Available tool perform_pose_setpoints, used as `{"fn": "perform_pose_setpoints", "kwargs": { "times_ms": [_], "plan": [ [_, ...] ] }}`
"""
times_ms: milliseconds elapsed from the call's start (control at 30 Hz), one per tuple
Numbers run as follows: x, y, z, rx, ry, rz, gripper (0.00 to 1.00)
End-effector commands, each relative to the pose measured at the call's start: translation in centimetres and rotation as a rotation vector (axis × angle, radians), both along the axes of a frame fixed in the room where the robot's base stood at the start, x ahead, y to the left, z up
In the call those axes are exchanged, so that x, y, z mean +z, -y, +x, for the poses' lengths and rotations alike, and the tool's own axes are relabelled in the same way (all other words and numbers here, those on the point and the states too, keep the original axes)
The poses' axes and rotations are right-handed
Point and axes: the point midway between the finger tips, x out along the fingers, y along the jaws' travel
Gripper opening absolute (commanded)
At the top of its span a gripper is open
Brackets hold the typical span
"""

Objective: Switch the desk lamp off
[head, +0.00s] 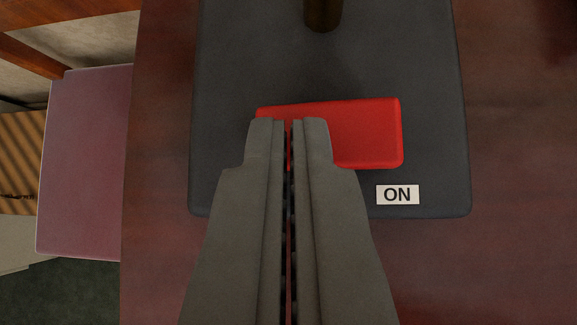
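The desk lamp's dark grey square base (420,60) lies on a reddish-brown wooden top, with part of its dark stem (322,14) at the upper edge of the view. A red rocker switch (365,132) sits on the base, and a white label (398,195) reading "ON" is below its right end. My gripper (288,122) has its two fingers together with only a thin slit between them and nothing held. The fingertips overlap the left part of the switch in the view and hide some of it. I cannot tell whether they touch it.
The wooden top (520,200) is clear to the right of the base and in front of it. Its left edge runs down the view. Beyond that edge are a pinkish cushioned seat (85,160) and a dark green floor (75,295).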

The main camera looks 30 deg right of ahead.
Motion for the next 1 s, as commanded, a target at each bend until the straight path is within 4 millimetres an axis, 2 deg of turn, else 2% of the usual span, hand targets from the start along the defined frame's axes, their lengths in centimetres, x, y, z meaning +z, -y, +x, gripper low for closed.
{"fn": "perform_pose_setpoints", "kwargs": {
  "times_ms": [700, 1000],
  "plan": [
    [0.0, 0.6, -1.6, -0.001, -0.002, 0.002, 0.00],
    [0.1, 0.6, -1.6, 0.000, -0.001, 0.002, 0.00]
  ]
}}
